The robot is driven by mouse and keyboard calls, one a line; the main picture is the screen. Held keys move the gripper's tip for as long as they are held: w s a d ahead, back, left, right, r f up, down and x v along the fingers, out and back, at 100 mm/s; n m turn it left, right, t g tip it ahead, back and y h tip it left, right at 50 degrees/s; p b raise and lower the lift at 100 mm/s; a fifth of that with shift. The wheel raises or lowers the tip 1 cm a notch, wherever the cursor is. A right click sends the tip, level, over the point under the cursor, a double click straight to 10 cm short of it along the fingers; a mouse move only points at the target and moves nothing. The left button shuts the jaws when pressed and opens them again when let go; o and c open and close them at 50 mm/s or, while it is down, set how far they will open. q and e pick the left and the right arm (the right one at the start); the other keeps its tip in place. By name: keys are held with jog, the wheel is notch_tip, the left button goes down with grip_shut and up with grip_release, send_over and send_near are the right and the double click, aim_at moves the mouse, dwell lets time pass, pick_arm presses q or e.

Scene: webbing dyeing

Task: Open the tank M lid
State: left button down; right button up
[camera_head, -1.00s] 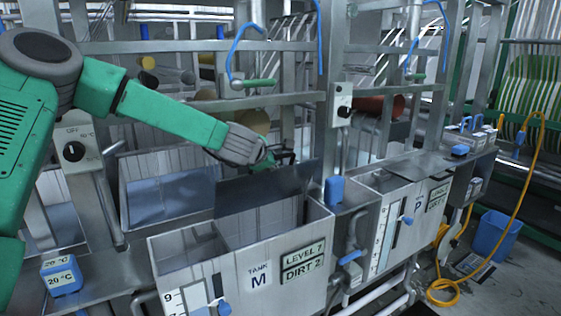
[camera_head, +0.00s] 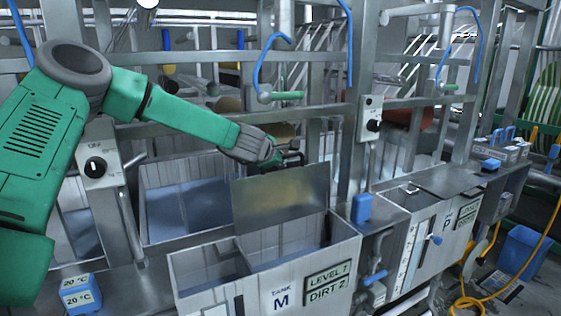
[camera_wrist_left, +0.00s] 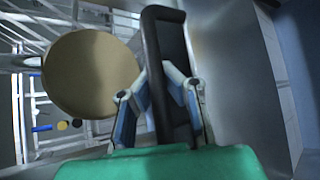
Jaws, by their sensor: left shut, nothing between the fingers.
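Tank M (camera_head: 255,288) is a pale metal tank at the lower middle of the head view, with "TANK M" and "LEVEL 7 DIRT 2" labels. Its grey lid (camera_head: 280,197) stands raised, close to upright, at the tank's back, and the tank's top is open. The lid also fills the right of the left wrist view (camera_wrist_left: 240,75). My left gripper (camera_head: 278,158) is behind the lid's upper edge, at the black handle (camera_wrist_left: 158,45). Its fingers (camera_wrist_left: 168,70) are shut with nothing between them, close against or within the handle loop; exact contact is unclear. My right gripper is out of view.
Tank P (camera_head: 440,228) stands to the right with its lid (camera_head: 455,180) down. A blue block (camera_head: 362,207) sits between the tanks. Metal posts and rails (camera_head: 345,110) rise behind. A yellow hose (camera_head: 535,255) and blue bin (camera_head: 518,255) are at right.

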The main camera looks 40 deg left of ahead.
pick_arm(q)
jog(key=shift+w+r, duration=0.2)
jog(key=shift+r, duration=0.45)
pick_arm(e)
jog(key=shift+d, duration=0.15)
pick_arm(q)
jog(key=c, duration=1.6)
grip_release()
jog(key=shift+o, duration=0.2)
jog(key=shift+s+d+f, duration=0.1)
jog(key=shift+s+f, duration=0.05)
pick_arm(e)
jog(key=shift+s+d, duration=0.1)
pick_arm(q)
jog(key=shift+s+f, duration=0.1)
jog(key=v, duration=1.1)
jog(key=shift+s, duration=0.35)
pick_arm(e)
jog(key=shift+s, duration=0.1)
